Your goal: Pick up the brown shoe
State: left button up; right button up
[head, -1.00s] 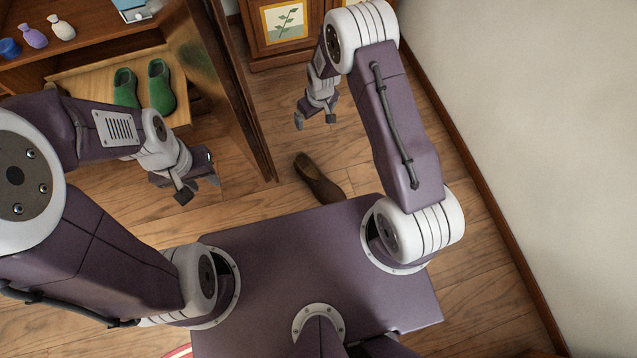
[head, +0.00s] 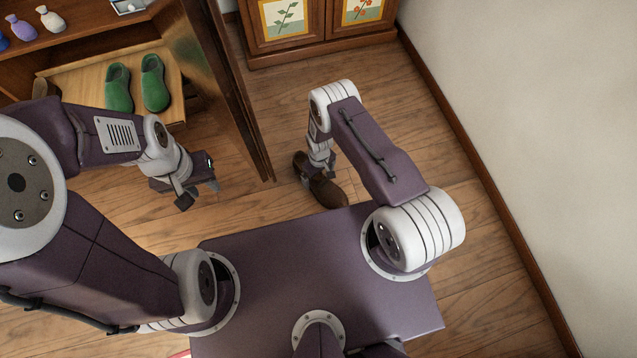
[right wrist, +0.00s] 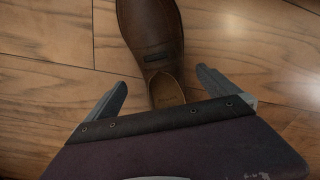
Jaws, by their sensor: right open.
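The brown shoe (head: 326,190) lies on the wooden floor just beyond the front edge of my base. In the right wrist view the shoe (right wrist: 150,40) runs up from between the fingertips to the top edge, its heel opening nearest the jaws.
Green shoes (head: 153,83) stand on a pull-out wooden shelf (head: 85,72) of the armoire. Its open door (head: 235,95) rises left of my right gripper. A cabinet with flower panels (head: 320,32) stands at the back. A wall (head: 530,130) bounds the right; floor between is free.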

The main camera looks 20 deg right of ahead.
jog(key=f+b, duration=0.1)
jog(key=f, duration=0.1)
jog(key=f+b, duration=0.2)
jog(key=f, duration=0.1)
jog(key=shift+s+a+b, duration=0.15)
jog(key=shift+a+b, duration=0.05)
jog(key=shift+b, duration=0.1)
jog(key=shift+r, duration=0.15)
jog(key=c, duration=1.8)
jog(key=shift+r+p, duration=0.15)
jog(key=shift+p, duration=0.2)
